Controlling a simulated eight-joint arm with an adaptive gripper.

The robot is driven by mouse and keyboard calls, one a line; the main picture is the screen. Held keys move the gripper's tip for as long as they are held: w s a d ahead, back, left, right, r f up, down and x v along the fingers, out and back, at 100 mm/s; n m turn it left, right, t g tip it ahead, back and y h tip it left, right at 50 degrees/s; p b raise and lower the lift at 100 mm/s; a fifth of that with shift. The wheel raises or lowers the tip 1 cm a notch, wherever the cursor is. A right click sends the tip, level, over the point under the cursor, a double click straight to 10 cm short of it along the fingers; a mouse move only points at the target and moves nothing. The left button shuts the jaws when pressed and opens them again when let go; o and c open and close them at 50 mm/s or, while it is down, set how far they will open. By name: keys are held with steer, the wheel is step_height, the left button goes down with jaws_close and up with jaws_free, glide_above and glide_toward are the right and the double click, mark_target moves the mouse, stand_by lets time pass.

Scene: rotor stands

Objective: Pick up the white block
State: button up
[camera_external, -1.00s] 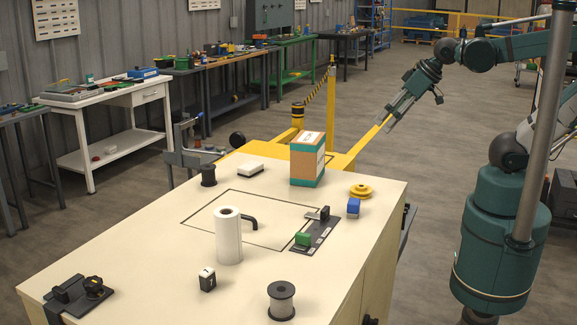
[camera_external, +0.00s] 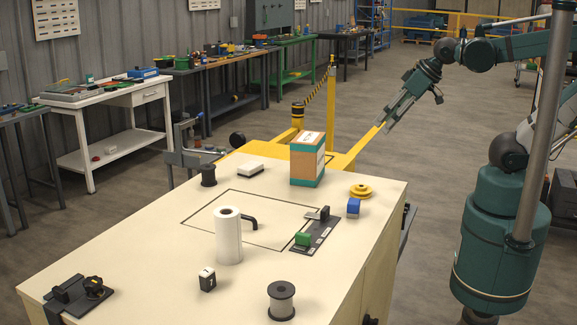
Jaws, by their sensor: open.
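A small white block (camera_external: 250,167) with a dark underside lies flat near the far left edge of the pale table (camera_external: 140,255). A smaller block (camera_external: 207,278) with a white top and dark sides stands near the table's front. My gripper (camera_external: 386,122) hangs in the air to the right of and beyond the table, pointing down and left. It is open, empty and well apart from both blocks. Its fingertips show small against the floor and yellow frame.
A teal and brown box (camera_external: 307,160) stands right of the white block, on the gripper's side. A black spool (camera_external: 208,175) is left of it.

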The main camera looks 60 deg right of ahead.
steer(key=w+a+r+n+g+p, duration=0.1)
steer(key=w+r+n, duration=0.15)
steer(key=w, duration=0.35)
steer(key=w+a+r+n+g+p, duration=0.1)
steer(key=w+a+r+n+p, duration=0.15)
steer(key=w, duration=0.25)
steer(key=n+g+p, duration=0.5)
steer(key=n+p, duration=0.1)
steer(key=n, duration=0.5)
glide_above(251, 165)
steer(key=f, duration=1.4)
steer(key=shift+d, duration=0.35)
steer(key=shift+w+a+f, duration=0.15)
steer(key=shift+a+f, duration=0.05)
steer(key=shift+f, duration=0.2)
steer(key=shift+f, duration=0.1)
steer(key=shift+f+p, duration=0.35)
steer(key=shift+f, duration=0.85)
